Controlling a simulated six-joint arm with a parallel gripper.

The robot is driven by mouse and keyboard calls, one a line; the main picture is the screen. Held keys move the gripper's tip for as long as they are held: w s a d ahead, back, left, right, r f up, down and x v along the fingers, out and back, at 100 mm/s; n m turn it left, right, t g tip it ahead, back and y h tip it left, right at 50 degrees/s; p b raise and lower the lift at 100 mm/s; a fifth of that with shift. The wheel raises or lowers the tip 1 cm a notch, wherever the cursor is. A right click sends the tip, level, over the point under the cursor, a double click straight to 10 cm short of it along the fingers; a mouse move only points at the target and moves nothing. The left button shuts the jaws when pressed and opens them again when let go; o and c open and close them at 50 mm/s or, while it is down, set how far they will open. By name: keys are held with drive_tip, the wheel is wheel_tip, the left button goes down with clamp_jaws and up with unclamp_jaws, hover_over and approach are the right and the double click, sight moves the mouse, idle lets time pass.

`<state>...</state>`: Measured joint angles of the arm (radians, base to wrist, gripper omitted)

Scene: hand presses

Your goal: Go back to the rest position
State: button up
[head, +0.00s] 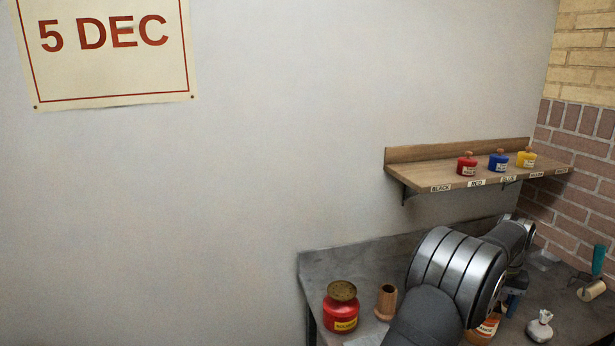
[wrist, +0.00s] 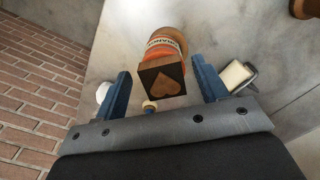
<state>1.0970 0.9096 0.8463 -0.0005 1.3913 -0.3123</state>
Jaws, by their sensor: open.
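My gripper (wrist: 161,68) is open in the wrist view, its two blue fingers wide apart. A dark wooden block with a heart on its face (wrist: 162,82) shows between the fingers, with gaps on both sides. Just behind it is a jar with an orange label (wrist: 168,42); I cannot tell whether the block rests on the jar. In the head view my arm reaches over the grey bench (head: 330,262). My gripper (head: 512,302) is mostly hidden there behind the arm, and the orange-labelled jar (head: 486,328) is partly covered.
A red jar with a brass lid (head: 341,312) and a wooden cup (head: 386,303) stand left of my arm. A white knobbed object (head: 540,327) and a roller (head: 592,290) lie right. Above, a wall shelf (head: 420,178) holds red, blue and yellow pots. Brick wall bounds the right.

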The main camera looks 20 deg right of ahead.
drive_tip(key=r, duration=0.4)
drive_tip(key=shift+s, duration=0.25)
drive_tip(key=s+r, duration=0.7)
drive_tip(key=s, duration=0.4)
drive_tip(key=w+a+f+n, duration=0.25)
drive_tip(key=w+a, duration=0.55)
drive_tip(key=w, duration=0.5)
drive_tip(key=w+a+f+n, duration=0.1)
drive_tip(key=w+a+n, duration=0.2)
drive_tip(key=w+a, duration=0.75)
drive_tip(key=w+a+f+n, duration=0.1)
drive_tip(key=w+a+n, duration=0.1)
drive_tip(key=w+a, duration=0.7)
drive_tip(key=w+a+f+n, duration=0.2)
drive_tip(key=w+a, duration=0.7)
drive_tip(key=a, duration=0.5)
drive_tip(key=shift+w+a+f+n, duration=0.15)
drive_tip(key=shift+a+n, duration=0.25)
drive_tip(key=shift+n, duration=0.45)
